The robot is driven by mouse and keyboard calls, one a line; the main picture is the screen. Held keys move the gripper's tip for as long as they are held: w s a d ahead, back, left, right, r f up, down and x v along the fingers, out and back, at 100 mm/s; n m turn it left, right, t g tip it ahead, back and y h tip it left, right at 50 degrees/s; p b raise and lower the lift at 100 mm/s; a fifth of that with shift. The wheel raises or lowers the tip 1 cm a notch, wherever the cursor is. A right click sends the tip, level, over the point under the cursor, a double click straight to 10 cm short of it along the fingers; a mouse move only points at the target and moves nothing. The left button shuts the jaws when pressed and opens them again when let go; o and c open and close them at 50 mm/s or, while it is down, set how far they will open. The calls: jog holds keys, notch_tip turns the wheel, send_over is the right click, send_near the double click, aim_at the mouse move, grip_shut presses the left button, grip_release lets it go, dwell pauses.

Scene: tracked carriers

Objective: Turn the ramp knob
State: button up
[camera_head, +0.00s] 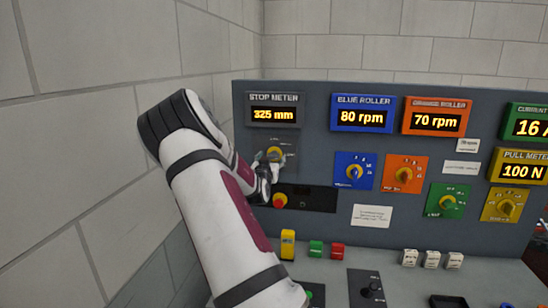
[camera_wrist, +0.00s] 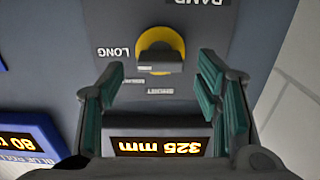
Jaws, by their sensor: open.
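The ramp knob (camera_wrist: 160,50) is a yellow disc with a dark bar handle on a grey plate, seen upside down in the wrist view. Labels "LONG" and "SHORT" stand around it; the plate's title is partly cut off. In the head view the yellow knob (camera_head: 275,152) sits below the stop meter, partly hidden by my gripper (camera_head: 265,170). In the wrist view my gripper (camera_wrist: 161,68) is open and empty. Its teal-padded fingers stand either side of the knob's handle in the picture, apart from it. I cannot tell the remaining depth to the panel.
The stop meter (camera_head: 274,112) reads 325 mm. A red button (camera_head: 280,201) is below the knob. Blue (camera_head: 354,171), orange (camera_head: 405,174), green (camera_head: 447,201) and yellow (camera_head: 502,205) knob plates lie to the right. A block wall (camera_head: 100,130) is close on the left.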

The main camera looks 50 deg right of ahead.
aim_at(272, 158)
jog(key=shift+x, duration=1.65)
jog(key=c, duration=1.2)
jog(key=shift+o, duration=0.2)
jog(key=n+b, duration=0.2)
jog(key=n, duration=0.2)
jog(key=shift+w+a+f, duration=0.1)
jog(key=shift+w, duration=0.05)
jog(key=shift+n+b, duration=1.05)
jog(key=shift+n, duration=1.35)
